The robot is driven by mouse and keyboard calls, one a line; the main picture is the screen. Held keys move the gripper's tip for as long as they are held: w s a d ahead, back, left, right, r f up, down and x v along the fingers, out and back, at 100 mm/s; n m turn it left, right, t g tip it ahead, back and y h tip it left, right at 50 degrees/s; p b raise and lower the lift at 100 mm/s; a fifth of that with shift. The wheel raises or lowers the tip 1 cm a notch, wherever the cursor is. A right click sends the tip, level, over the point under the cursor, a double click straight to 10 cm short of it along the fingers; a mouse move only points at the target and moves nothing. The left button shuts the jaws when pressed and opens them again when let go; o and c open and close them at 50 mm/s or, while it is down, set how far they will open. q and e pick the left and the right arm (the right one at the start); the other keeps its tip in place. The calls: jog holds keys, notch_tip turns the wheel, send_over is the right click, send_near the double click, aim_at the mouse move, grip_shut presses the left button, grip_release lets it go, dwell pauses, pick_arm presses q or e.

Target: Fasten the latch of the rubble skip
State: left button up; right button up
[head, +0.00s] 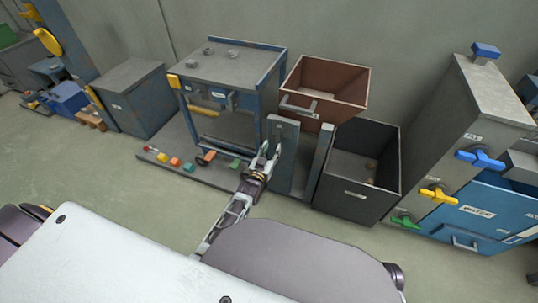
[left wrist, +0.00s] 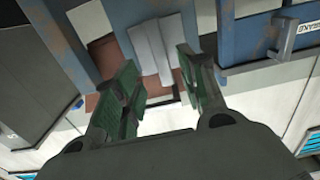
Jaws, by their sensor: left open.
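The rubble skip seems to be the brown open-topped bin (head: 345,88), set high between two blue-grey posts, with a grey bar-shaped handle (head: 298,109) on its front. A grey plate (head: 283,126) is on the top of the left post; I cannot tell whether it is the latch or how it is set. My left gripper (head: 268,152) is just in front of this post. In the left wrist view the gripper (left wrist: 158,75) is open, its green-padded fingers apart, with light grey flat pieces (left wrist: 155,48) beyond and between them. I see nothing held. My right gripper is not in view.
A dark open bin (head: 352,194) stands right of the posts. A blue workbench (head: 232,68) is close on the left, with small coloured items on the low base before it. A grey cabinet with coloured taps (head: 478,125) stands at far right. Floor (head: 110,185) at left is clear.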

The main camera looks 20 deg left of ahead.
pick_arm(q)
jog(key=shift+s, duration=1.25)
jog(key=shift+s, duration=0.1)
